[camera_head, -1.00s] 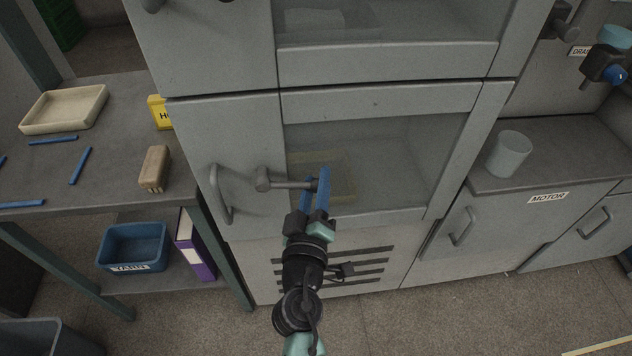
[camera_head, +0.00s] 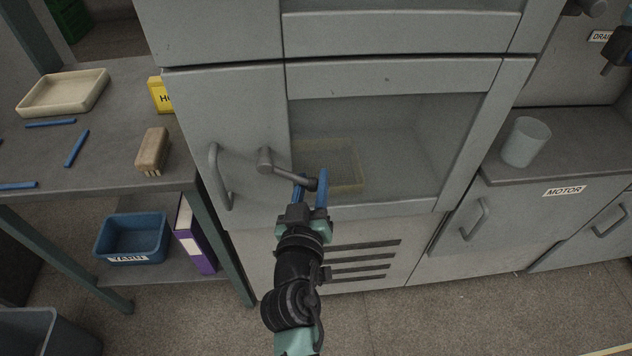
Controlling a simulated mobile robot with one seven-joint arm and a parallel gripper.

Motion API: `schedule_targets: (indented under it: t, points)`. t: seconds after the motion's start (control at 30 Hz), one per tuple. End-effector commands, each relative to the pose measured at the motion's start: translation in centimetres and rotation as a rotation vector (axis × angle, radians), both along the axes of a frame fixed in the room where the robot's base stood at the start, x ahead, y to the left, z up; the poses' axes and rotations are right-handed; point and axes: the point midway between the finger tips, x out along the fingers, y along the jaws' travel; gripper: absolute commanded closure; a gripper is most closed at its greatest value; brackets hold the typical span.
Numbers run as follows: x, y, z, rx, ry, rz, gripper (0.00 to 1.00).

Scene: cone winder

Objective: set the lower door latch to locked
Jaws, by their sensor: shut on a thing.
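The lower door latch (camera_head: 284,170) is a grey lever on the lower cabinet door. Its round pivot is at the left, and the lever points right and slants downward to a knobbed end. My gripper (camera_head: 311,185) has blue fingers, one on each side of the lever's end, and is shut on it. The lower door (camera_head: 235,135) is closed, with a glass window (camera_head: 410,140) and a bow handle (camera_head: 217,178) left of the latch. The contact between fingers and lever is small in the picture.
A table at the left holds a beige tray (camera_head: 62,93), a brush (camera_head: 152,150) and blue sticks. A blue bin (camera_head: 133,238) and a purple binder (camera_head: 195,238) stand below it. A translucent cup (camera_head: 526,142) stands on the right counter.

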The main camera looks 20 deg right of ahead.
Motion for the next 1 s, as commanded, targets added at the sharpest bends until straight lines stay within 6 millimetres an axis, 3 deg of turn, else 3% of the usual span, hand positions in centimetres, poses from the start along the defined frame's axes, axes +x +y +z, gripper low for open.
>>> schedule_targets:
  t: [0.6, 0.63, 0.7, 0.77, 1.0]
  points:
    - [0.16, 0.30, -0.02, 0.050, -0.022, 0.001, 1.00]
    - [0.17, 0.29, -0.02, 0.050, -0.022, 0.001, 0.58]
    - [0.16, 0.28, -0.05, 0.049, -0.021, 0.001, 0.45]
    - [0.14, 0.28, -0.10, 0.049, -0.020, 0.001, 0.34]
    - [0.11, 0.28, -0.29, 0.049, -0.015, 0.001, 0.33]
